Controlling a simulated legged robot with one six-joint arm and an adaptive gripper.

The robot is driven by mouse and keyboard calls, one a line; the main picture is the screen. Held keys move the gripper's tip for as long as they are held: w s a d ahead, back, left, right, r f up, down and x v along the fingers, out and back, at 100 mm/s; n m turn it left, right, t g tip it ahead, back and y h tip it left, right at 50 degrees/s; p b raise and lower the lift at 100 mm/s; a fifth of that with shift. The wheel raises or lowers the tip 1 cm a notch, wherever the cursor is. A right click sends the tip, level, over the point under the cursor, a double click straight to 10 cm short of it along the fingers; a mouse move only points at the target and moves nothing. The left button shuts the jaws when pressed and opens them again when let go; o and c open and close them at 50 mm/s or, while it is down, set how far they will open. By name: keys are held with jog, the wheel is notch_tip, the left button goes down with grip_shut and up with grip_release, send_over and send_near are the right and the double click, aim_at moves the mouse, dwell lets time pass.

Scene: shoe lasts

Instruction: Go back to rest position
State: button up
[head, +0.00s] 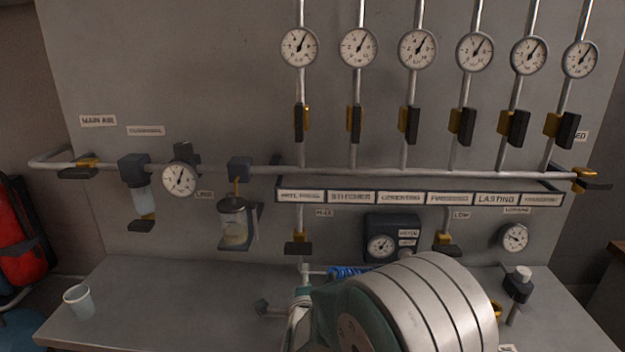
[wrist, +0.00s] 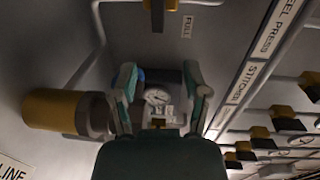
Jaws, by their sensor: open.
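My gripper (wrist: 161,80) is open in the wrist view, with its two teal and grey fingers apart. No object sits gripped between them. Behind the gap is a dark box with a small round gauge (wrist: 158,97) on the panel. In the head view my arm, with a large grey banded cylinder and teal parts, fills the lower middle in front of the bench. The task names no object.
A grey panel carries a horizontal pipe (head: 400,172), several upper gauges (head: 417,49) and valves. A bowl lubricator (head: 234,225) hangs left of my arm. A cup (head: 79,302) stands on the bench (head: 165,300), which is clear between cup and arm. A gauge box (head: 392,238) is behind my arm.

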jog(key=s+d+r+n+g+y, duration=0.2)
jog(key=s+d+r+n+g, duration=0.4)
jog(key=s+d+r+n, duration=0.35)
jog(key=s+d+n+g+h, duration=0.1)
jog(key=s+d+n, duration=0.3)
jog(key=s, duration=0.7)
jog(key=s+d+n+g+h, duration=0.1)
jog(key=s+d+n+g, duration=0.2)
jog(key=s, duration=0.9)
jog(key=shift+d+f+n+g, duration=0.15)
jog(key=shift+d+n+g, duration=0.2)
jog(key=shift+d+g, duration=0.3)
jog(key=shift+a, duration=0.15)
